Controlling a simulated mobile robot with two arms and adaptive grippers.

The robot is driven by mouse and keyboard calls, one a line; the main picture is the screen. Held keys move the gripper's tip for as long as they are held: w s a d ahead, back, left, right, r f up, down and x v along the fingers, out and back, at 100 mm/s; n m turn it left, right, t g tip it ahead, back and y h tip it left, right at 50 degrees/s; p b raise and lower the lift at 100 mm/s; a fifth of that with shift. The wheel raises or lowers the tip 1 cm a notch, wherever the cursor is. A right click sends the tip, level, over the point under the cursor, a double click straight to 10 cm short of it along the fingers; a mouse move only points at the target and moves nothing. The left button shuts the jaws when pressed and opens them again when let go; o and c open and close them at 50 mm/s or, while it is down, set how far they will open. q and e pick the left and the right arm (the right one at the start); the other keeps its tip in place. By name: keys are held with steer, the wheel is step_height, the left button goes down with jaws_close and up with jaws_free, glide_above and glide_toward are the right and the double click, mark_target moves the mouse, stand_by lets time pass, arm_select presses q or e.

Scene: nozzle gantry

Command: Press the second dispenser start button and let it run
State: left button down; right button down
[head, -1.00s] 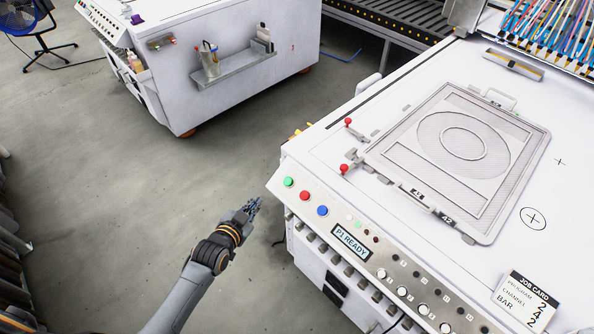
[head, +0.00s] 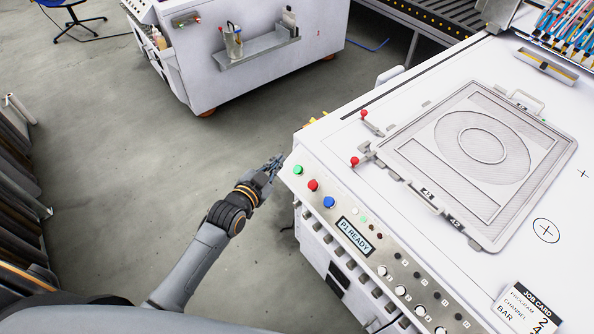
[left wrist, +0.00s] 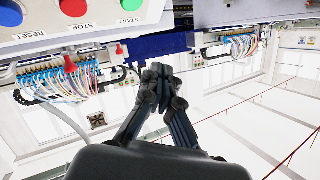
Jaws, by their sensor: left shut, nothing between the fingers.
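The green start button (head: 298,169) sits at the left end of the white machine's sloped front panel (head: 348,212). The red stop button (head: 313,185) and the blue reset button (head: 328,202) follow along the panel. In the left wrist view the green button (left wrist: 122,49) is above the word START, at upper left. My left gripper (head: 275,163) is shut and empty, just left of the green button; a gap shows between them in the left wrist view (left wrist: 162,72). The display (head: 354,236) reads "P1 READY". My right gripper is not in view.
A framed screen (head: 480,160) lies on the machine's top beside two red-knobbed levers (head: 364,114). A job card (head: 527,310) stands at the lower right. Another white machine (head: 260,65) stands at the back. Grey floor (head: 130,150) is clear on the left.

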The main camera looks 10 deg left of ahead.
mark_target(298, 170)
arm_select(q)
steer(key=shift+w+d+f+b, duration=0.45)
steer(key=shift+w+f+b, duration=0.1)
steer(key=shift+f+b, duration=0.45)
steer(key=shift+w+d+f+b, duration=0.45)
steer(key=shift+w+f+b, duration=0.15)
steer(key=shift+f+b, duration=0.4)
steer(key=shift+w+d+f+b, duration=0.5)
steer(key=shift+f+b, duration=0.35)
steer(key=shift+f, duration=0.2)
steer(key=shift+w+f, duration=0.1)
steer(key=shift+w+d+f, duration=0.1)
steer(key=shift+w+f, duration=0.05)
steer(key=shift+f, duration=0.1)
